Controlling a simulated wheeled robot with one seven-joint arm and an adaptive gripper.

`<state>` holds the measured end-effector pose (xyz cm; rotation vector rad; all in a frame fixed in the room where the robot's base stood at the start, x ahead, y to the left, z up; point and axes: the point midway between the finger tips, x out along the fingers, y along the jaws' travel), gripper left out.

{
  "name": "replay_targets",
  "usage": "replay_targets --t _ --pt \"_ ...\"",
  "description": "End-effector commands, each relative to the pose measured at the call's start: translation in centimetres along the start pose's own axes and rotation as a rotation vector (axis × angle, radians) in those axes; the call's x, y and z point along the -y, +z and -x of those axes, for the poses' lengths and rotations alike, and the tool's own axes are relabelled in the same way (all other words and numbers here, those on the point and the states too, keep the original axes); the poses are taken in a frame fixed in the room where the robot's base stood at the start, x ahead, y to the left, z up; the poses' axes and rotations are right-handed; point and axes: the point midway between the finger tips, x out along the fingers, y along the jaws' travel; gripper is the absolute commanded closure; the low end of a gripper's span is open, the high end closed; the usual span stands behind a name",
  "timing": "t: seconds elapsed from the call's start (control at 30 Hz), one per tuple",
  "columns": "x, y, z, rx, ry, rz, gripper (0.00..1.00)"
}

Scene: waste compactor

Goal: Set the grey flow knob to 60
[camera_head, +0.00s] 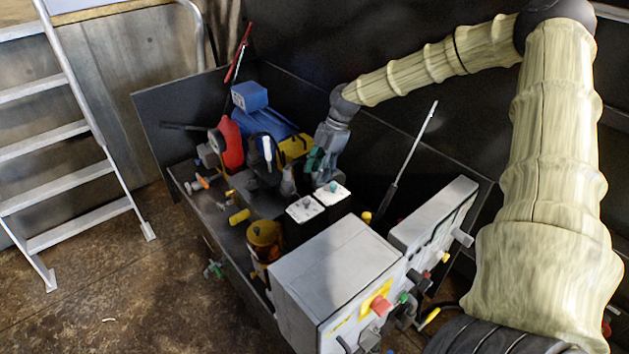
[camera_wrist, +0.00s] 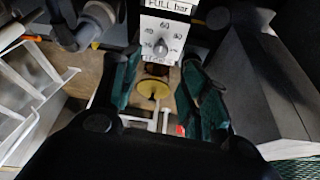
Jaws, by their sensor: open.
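A grey knob (camera_wrist: 161,47) sits on a white dial plate (camera_wrist: 149,27) with printed numbers; 60 is at the top. I cannot tell which number the knob points at, and the caption below it is too blurred to read. In the head view two small white plates with knobs, one on the left (camera_head: 298,213) and one on the right (camera_head: 326,199), lie on the bench. My gripper (camera_wrist: 161,62) is open, its green-padded fingers on either side of the lower plate in the wrist view. In the head view my gripper (camera_head: 318,164) hangs just behind the right plate. Nothing is between the fingers that I can see held.
A grey control box (camera_head: 335,262) with a red button (camera_head: 380,305) stands in front. A smaller panel (camera_head: 436,215) is to its right. A yellow-topped cylinder (camera_head: 264,234), a red object (camera_head: 231,145) and a blue machine (camera_head: 262,122) crowd the bench. Steps (camera_head: 75,170) stand left.

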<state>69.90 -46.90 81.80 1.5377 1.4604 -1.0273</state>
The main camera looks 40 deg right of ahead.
Motion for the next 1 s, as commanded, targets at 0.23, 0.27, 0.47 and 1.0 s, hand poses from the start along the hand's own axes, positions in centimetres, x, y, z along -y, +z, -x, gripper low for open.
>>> replay_targets --t 0.23,0.27,0.47,1.0 --pt "-0.1 0.0 1.9 -0.001 0.001 0.000 0.55" --pt "-0.1 0.0 2.0 -0.001 0.001 0.000 0.55" --pt "0.0 0.0 2.1 -0.001 0.001 -0.001 0.55" --pt "0.0 -0.5 3.2 0.000 0.001 0.000 0.55"
